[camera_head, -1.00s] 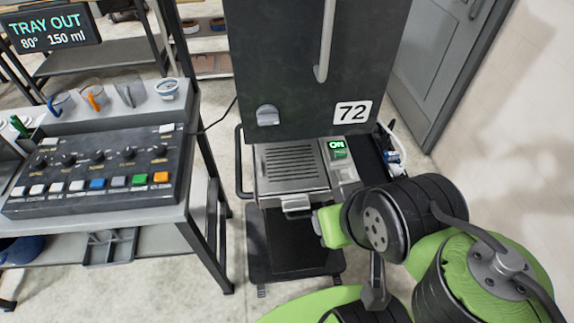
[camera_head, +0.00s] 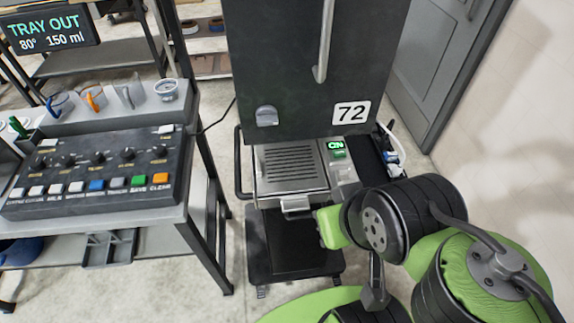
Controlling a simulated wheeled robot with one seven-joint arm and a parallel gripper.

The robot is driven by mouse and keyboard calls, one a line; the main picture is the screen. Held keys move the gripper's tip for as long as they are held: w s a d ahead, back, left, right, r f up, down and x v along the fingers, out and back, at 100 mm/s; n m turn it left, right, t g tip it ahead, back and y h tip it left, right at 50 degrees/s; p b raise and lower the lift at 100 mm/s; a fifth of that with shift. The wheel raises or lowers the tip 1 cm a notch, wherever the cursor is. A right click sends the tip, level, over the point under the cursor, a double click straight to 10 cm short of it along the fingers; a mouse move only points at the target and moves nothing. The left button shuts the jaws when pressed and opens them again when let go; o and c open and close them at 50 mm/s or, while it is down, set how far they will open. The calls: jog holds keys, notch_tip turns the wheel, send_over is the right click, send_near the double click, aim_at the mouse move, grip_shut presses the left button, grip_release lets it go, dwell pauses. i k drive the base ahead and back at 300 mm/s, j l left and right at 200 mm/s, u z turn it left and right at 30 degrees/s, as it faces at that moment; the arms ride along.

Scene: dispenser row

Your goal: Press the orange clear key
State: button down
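The orange clear key (camera_head: 160,179) is at the right end of the lower key row on the black control panel (camera_head: 100,165), at the left of the view. "CLEAR" is printed below it. The green save key (camera_head: 138,181) is just left of it. Nothing covers the orange key. My green and black arm is at the lower right, in front of the dispenser, well to the right of the panel.
The dark dispenser numbered 72 (camera_head: 318,60) stands in the middle, with a metal drip tray (camera_head: 290,172) and a lit "ON" button (camera_head: 336,145). A display (camera_head: 45,30) reads "TRAY OUT". Cups (camera_head: 95,98) stand behind the panel. A floor gap separates table and dispenser.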

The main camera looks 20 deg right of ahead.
aim_at(159, 178)
jog(key=k+j, duration=0.2)
jog(key=j, duration=0.2)
jog(key=k+j+z, duration=0.1)
jog(key=j, duration=0.3)
jog(key=i+j, duration=0.1)
jog(key=j, duration=0.45)
jog(key=i+j+z, duration=0.1)
jog(key=j, duration=0.45)
jog(key=i+j, duration=0.1)
jog(key=j, duration=0.45)
jog(key=i+j+z, duration=0.1)
jog(key=j, duration=0.45)
jog(key=i+j, duration=0.25)
jog(key=i, duration=0.15)
